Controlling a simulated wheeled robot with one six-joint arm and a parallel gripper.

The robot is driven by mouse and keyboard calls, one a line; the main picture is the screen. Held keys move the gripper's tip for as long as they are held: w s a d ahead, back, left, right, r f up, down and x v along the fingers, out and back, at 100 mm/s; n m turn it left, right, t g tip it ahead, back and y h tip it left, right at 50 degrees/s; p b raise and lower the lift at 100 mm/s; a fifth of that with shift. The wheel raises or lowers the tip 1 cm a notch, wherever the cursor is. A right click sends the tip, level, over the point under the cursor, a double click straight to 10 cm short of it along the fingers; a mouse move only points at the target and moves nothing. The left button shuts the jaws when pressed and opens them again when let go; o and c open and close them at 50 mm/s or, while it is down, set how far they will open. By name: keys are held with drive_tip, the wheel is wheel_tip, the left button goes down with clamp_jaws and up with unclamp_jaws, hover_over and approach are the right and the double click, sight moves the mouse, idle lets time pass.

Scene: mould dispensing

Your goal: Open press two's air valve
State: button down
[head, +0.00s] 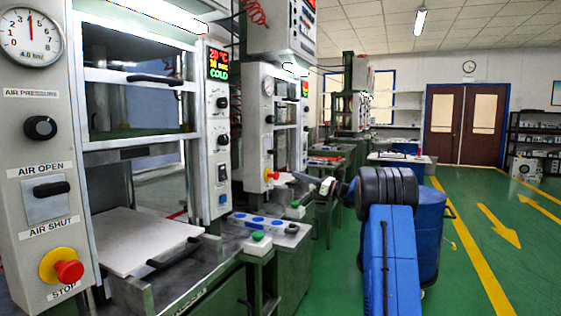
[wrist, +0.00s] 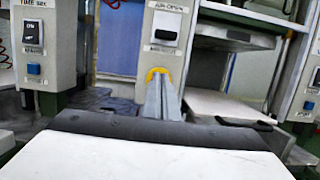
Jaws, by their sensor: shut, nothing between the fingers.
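The second press (head: 256,160) stands behind the nearest one. Its air valve shows in the wrist view as a small dark lever (wrist: 165,36) on a pale plate, under an AIR OPEN label. The lever looks roughly level, but it is too small to be sure. In the head view the valve (head: 269,147) is tiny. My gripper (head: 326,186) is in front and to the right of this panel. In the wrist view its grey fingers (wrist: 158,84) are shut and empty, below the valve, covering part of the yellow stop button (wrist: 158,71). No contact with the lever shows.
The nearest press has its own valve lever (head: 52,188), red stop button (head: 68,271) and pale plate (head: 145,238). A blue drum (head: 430,235) is behind my arm.

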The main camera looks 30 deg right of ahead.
sight(271, 151)
drive_tip(key=w+a+r, duration=0.6)
drive_tip(key=w, duration=0.1)
drive_tip(key=shift+w+r, duration=0.2)
drive_tip(key=shift+w, duration=0.15)
idle(0.4)
drive_tip(key=shift+r, duration=2.3)
